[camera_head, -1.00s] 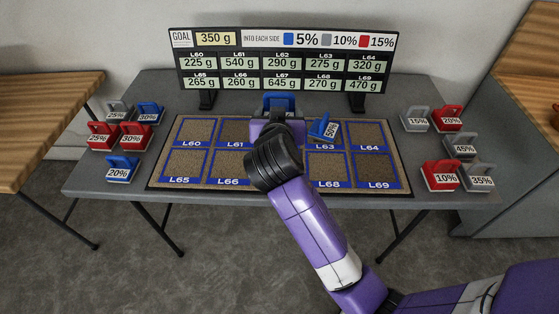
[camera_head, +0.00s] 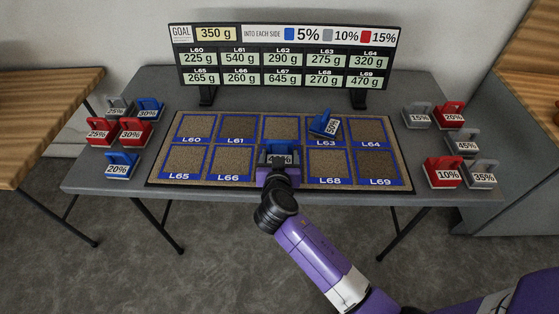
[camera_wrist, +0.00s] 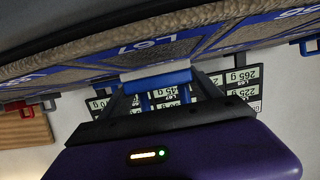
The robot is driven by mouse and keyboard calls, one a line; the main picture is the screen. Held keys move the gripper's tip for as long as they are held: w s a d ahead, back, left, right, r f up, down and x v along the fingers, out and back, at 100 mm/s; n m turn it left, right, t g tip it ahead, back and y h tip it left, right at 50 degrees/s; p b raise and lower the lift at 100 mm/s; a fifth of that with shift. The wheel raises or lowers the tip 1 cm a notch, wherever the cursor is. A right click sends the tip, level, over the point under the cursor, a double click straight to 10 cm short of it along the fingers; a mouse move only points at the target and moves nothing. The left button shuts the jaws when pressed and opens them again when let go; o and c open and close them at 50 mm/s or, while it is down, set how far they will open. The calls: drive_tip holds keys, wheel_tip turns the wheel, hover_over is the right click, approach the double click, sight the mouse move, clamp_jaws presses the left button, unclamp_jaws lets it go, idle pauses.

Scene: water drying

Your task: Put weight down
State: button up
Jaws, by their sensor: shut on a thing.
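My gripper (camera_head: 278,166) is shut on a blue-handled weight (camera_head: 279,148), whose label is partly hidden and seems to read 40%. In the head view the weight is over the lower middle cell of the mat (camera_head: 152,182), between L66 and L68. In the wrist view my gripper (camera_wrist: 160,88) has its fingers on either side of the blue handle (camera_wrist: 158,80), close to the L67 label. I cannot tell whether the weight touches the mat. A blue 50% weight (camera_head: 322,124) sits tilted on the L63 cell.
A sign (camera_head: 283,57) with a 350 g goal stands behind the mat. Several weights stand at the table's left, including the blue 20% one (camera_head: 120,167), and several at the right, including the red 10% one (camera_head: 443,173). The other mat cells are bare.

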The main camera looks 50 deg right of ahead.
drive_tip(key=shift+f, duration=0.8)
drive_tip(key=shift+f, duration=0.15)
drive_tip(key=o, duration=1.6)
drive_tip(key=shift+o, duration=0.2)
drive_tip(key=shift+r, duration=0.25)
drive_tip(key=v, duration=1.2)
drive_tip(key=shift+b, duration=0.45)
